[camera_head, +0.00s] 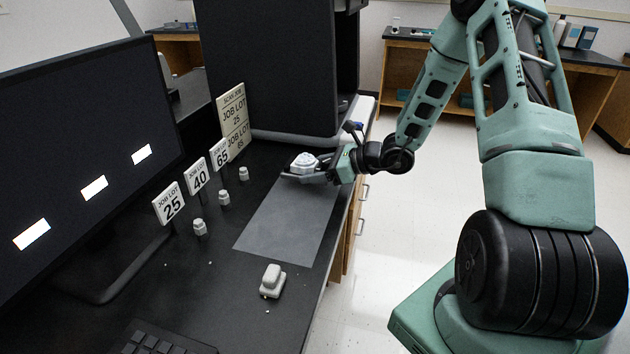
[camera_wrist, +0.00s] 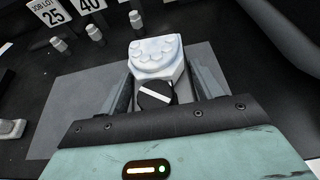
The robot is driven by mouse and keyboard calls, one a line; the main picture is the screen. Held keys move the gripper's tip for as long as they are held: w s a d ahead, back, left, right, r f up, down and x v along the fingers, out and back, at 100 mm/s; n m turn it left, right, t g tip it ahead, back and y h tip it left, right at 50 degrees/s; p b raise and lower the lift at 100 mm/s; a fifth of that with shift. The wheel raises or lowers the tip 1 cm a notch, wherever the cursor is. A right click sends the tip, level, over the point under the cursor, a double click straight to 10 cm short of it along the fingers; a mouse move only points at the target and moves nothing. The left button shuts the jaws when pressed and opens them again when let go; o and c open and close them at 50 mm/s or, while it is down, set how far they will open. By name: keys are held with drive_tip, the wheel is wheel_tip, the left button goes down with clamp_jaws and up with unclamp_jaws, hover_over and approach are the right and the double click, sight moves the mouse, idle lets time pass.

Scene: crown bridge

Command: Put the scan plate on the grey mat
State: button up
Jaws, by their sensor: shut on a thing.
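The scan plate (camera_head: 303,161) is a white piece with a dental arch of rounded teeth on top. It also shows in the wrist view (camera_wrist: 157,57), with a dark striped part at its near end. My gripper (camera_head: 312,175) is shut on it; in the wrist view my gripper's fingers (camera_wrist: 163,78) lie along both sides. The grey mat (camera_head: 285,222) lies flat on the black bench. In the head view, the plate is over or just beyond the mat's far end. The mat shows bare around the gripper in the wrist view (camera_wrist: 70,95). The gap beneath the plate is hidden.
Small pale crown pieces (camera_head: 199,227) stand beside the job lot signs (camera_head: 169,204), left of the mat. A pale block (camera_head: 272,280) lies near the mat's front edge. A large black machine (camera_head: 275,70) stands behind. A monitor (camera_head: 85,140) and keyboard (camera_head: 155,342) are left and front.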

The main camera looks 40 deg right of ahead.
sight(315, 187)
drive_tip(key=shift+f, duration=1.4)
drive_tip(key=shift+f, duration=0.1)
drive_tip(key=shift+f+b, duration=0.15)
drive_tip(key=shift+b, duration=0.15)
drive_tip(key=o, duration=1.2)
drive_tip(key=shift+o, duration=0.2)
